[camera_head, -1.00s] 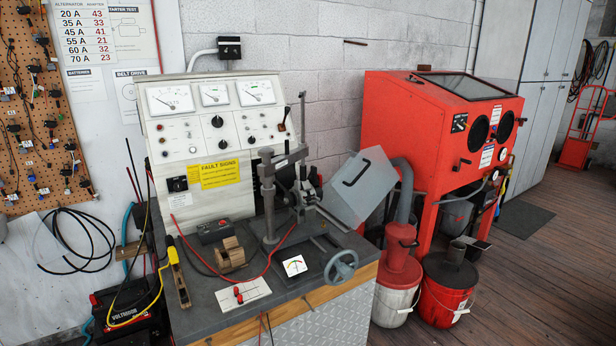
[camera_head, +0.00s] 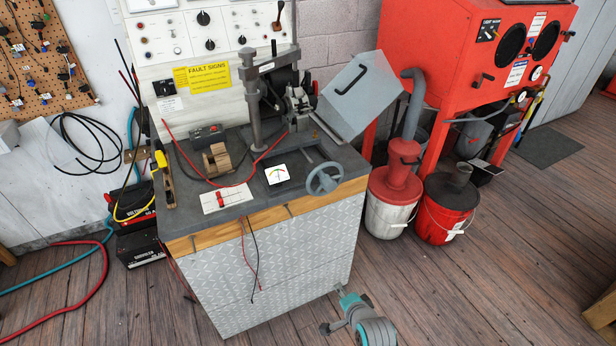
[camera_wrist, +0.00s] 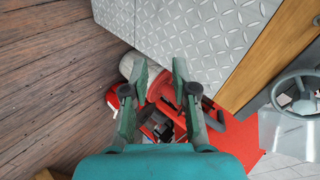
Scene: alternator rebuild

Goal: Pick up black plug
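I cannot clearly make out a black plug in either view. A thin black lead (camera_head: 256,262) hangs over the bench front beside a red one in the head view; its end is too small to tell as a plug. A white card (camera_head: 227,201) with small red plugs lies on the bench's front left. Part of my teal-grey arm shows low in the head view, right of the bench front. In the wrist view my gripper (camera_wrist: 160,72) is open, its two fingers apart with nothing held between them. The leads do not show in the wrist view.
The bench (camera_head: 290,250) has a diamond-plate front. A handwheel (camera_head: 324,178) sticks out at its right edge. A white bucket (camera_head: 388,215) and a red bucket (camera_head: 447,222) stand to the right. A red hose (camera_head: 95,290) lies left; the wooden floor ahead is clear.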

